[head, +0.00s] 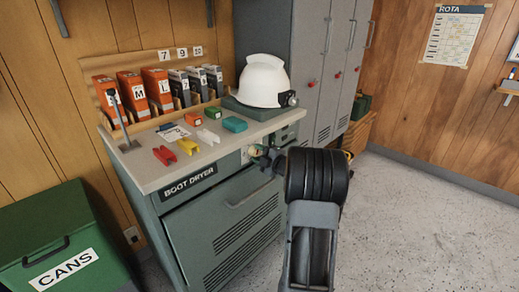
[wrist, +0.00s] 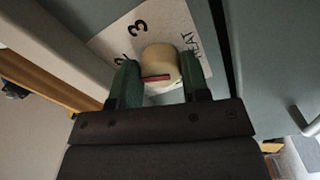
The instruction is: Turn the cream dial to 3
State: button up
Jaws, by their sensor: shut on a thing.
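The cream dial (wrist: 160,62) sits on a pale plate (wrist: 106,42) on the front of the grey boot dryer cabinet. A red line marks the dial's face and lies nearly level in the wrist view. The plate shows a 3 above and left of the dial, part of another digit at far left, and the word HEAT at right. My gripper (wrist: 156,84) is shut on the dial, one green finger on each side.
The boot dryer (head: 188,191) has a drawer handle below the plate. Its top holds a white helmet (head: 264,82), small coloured blocks, a lever (head: 119,120) and a row of binders. A green cans bin (head: 45,225) stands left; open floor (head: 430,220) lies right.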

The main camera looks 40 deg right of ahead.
jog(key=m+p, duration=0.5)
jog(key=m, duration=0.2)
jog(key=m+p, duration=0.3)
jog(key=m, duration=0.1)
jog(key=shift+a+m, duration=0.1)
jog(key=shift+m, duration=0.2)
jog(key=shift+f+m+p, duration=0.1)
jog(key=shift+m+p, duration=0.65)
jog(key=shift+m, duration=0.35)
jog(key=shift+a+f+m, duration=0.1)
jog(key=shift+m, duration=0.2)
jog(key=o, duration=0.9)
jog(key=shift+s, duration=0.1)
jog(key=s, duration=0.4)
jog(key=s+d, duration=0.1)
jog(key=s, duration=0.4)
jog(key=s+d, duration=0.1)
jog(key=s, duration=0.3)
jog(key=shift+s+d+p, duration=0.25)
jog(key=shift+p, duration=0.15)
jog(key=shift+f, duration=0.1)
